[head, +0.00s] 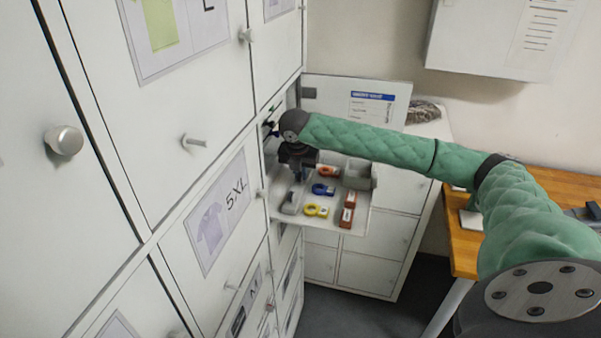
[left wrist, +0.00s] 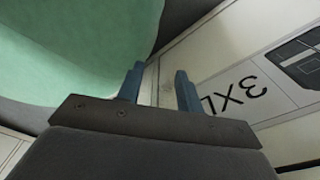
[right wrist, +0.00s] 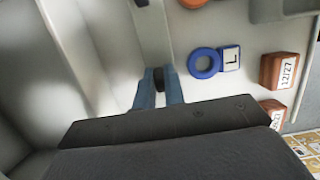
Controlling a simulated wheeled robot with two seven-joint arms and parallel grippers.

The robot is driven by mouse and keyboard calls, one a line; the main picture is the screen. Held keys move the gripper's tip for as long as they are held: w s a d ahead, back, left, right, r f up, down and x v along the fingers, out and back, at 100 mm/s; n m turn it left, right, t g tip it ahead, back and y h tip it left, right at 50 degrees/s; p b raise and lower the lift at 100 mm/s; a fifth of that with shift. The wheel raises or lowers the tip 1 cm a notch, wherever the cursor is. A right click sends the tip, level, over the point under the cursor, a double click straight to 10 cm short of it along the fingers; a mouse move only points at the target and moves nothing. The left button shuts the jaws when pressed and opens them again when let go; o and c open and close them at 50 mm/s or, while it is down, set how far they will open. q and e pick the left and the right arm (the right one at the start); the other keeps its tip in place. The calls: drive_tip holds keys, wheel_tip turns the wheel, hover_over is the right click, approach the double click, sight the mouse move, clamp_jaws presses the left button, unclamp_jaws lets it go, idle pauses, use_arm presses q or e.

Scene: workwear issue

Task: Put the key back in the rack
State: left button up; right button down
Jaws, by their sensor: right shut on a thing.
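My right gripper (head: 298,178) reaches down into a white pull-out tray (head: 332,229) in the locker wall. In the right wrist view its fingers (right wrist: 160,88) are shut on a small dark thing (right wrist: 159,76), mostly hidden; I cannot tell whether it is the key. A grey holder (head: 292,203) stands just below the gripper. A blue ring with an L tag (right wrist: 206,63) lies right of the fingers and also shows in the head view (head: 322,189). No clear key rack can be made out. My left gripper (left wrist: 160,88) is open and empty, seen only in its wrist view.
The tray also holds a red ring tag (head: 328,171), a yellow ring tag (head: 315,210), reddish blocks (head: 347,217) and a grey bin (head: 358,174). An open locker door (head: 345,92) stands behind my right arm. A wooden table (head: 465,240) is at right.

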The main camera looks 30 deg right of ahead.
drive_tip(key=c, duration=1.4)
unclamp_jaws()
drive_tip(key=shift+r+b, duration=0.25)
drive_tip(key=shift+b, duration=0.05)
drive_tip(key=b+v, duration=0.3)
drive_tip(key=v, duration=0.2)
drive_tip(key=shift+a+r, duration=0.2)
drive_tip(key=shift+r, duration=0.15)
drive_tip(key=shift+s+r, duration=0.2)
drive_tip(key=shift+r, duration=0.5)
